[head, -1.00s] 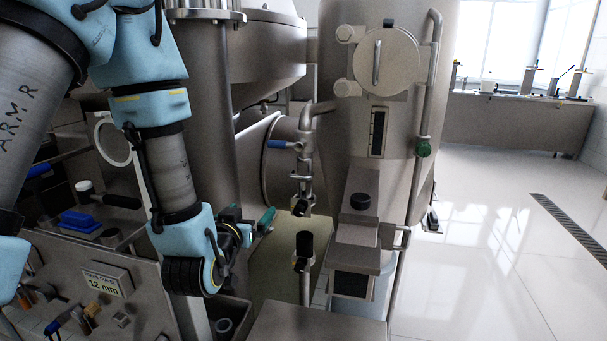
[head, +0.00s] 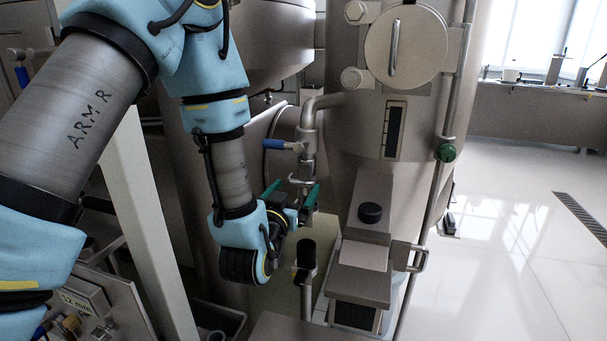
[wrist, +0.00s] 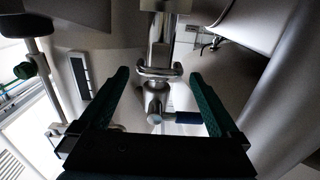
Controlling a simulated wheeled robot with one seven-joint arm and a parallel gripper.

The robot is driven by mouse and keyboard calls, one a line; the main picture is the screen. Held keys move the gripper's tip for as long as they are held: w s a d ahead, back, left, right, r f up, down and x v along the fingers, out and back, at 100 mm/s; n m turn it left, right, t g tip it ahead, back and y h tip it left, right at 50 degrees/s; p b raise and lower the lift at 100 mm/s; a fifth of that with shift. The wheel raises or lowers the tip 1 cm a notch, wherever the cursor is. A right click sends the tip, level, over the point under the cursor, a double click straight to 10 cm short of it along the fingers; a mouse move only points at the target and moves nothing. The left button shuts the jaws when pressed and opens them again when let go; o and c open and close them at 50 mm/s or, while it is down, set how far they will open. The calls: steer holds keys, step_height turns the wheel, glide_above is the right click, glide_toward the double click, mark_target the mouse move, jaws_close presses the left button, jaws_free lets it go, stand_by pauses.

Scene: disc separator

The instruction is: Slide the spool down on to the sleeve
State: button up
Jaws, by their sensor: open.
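The spool is the short upright metal piece (wrist: 160,35) below the blue-handled valve, with a clamp-like collar (wrist: 160,72) at the joint between them. In the head view it is mostly hidden by my gripper. The sleeve, a black cylinder (head: 307,252), stands upright on a thin post below, with a gap between the two. My gripper (head: 296,187) has green fingers spread apart, one either side of the pipe line. The wrist view shows my gripper (wrist: 159,74) with the pipework between its fingertips and no visible grip. Whether a finger touches it I cannot tell.
The blue valve handle (head: 275,144) juts left just above my fingers. A stepped metal housing with a black knob (head: 370,212) stands close on the right. A large tank is behind it, and a panel marked 12 mm (head: 79,301) is at lower left.

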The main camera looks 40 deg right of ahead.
steer(key=p+x, duration=0.1)
steer(key=x, duration=0.5)
steer(key=shift+w+d, duration=0.15)
steer(key=shift+d, duration=0.1)
steer(key=shift+w, duration=0.1)
jaws_close()
stand_by(0.5)
